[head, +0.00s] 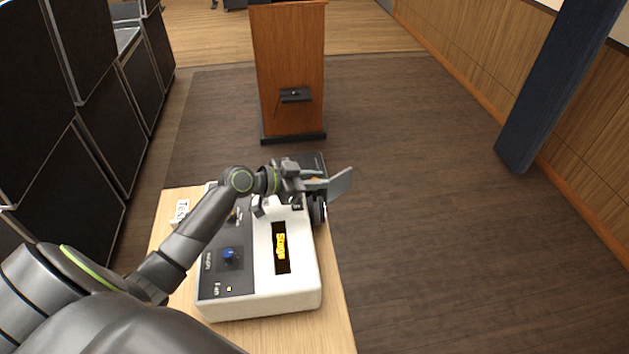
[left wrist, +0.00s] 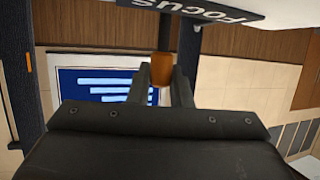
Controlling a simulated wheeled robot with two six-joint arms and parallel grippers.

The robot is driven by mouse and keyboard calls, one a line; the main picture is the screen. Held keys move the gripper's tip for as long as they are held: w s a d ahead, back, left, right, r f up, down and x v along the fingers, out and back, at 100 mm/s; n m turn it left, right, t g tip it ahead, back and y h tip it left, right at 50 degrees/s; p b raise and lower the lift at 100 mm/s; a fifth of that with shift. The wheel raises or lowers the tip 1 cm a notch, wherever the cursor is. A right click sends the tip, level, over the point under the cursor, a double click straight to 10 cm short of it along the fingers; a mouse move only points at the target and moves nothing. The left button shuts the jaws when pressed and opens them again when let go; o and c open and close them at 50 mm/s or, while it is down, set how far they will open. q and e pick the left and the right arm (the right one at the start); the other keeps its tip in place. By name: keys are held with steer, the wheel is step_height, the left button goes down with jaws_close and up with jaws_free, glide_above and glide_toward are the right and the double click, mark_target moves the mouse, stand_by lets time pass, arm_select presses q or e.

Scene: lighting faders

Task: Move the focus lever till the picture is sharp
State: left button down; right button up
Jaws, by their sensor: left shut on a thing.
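The projector is a white and grey box (head: 300,285) on the small table, with a lit display reading "Stage" (head: 281,247). In the left wrist view an orange lever tip (left wrist: 162,68) stands below a dark plate lettered FOCUS (left wrist: 215,12). My left gripper (head: 316,183) reaches over the box's far end and is shut on this orange lever; its fingers flank the tip in the left wrist view (left wrist: 164,84). The projected picture (left wrist: 103,84) is blue with pale bars; it is partly hidden by the fingers and too small to judge its sharpness. My right gripper is out of view.
A blue knob (head: 230,254) sits on the box's grey side panel. A wooden lectern (head: 288,60) stands beyond the table (head: 336,300). Black cases (head: 60,180) are stacked at left, and a dark blue pillar (head: 560,85) is at right. The floor at right is clear.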

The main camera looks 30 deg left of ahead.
arm_select(q)
steer(key=c, duration=1.3)
jaws_free()
steer(key=shift+c, duration=0.2)
steer(key=shift+s+a, duration=0.2)
steer(key=shift+s, duration=0.05)
steer(key=b+v, duration=0.2)
steer(key=v, duration=1.4)
steer(key=shift+s+a+r+b, duration=0.2)
steer(key=shift+s+b, duration=0.1)
steer(key=shift+s, duration=0.05)
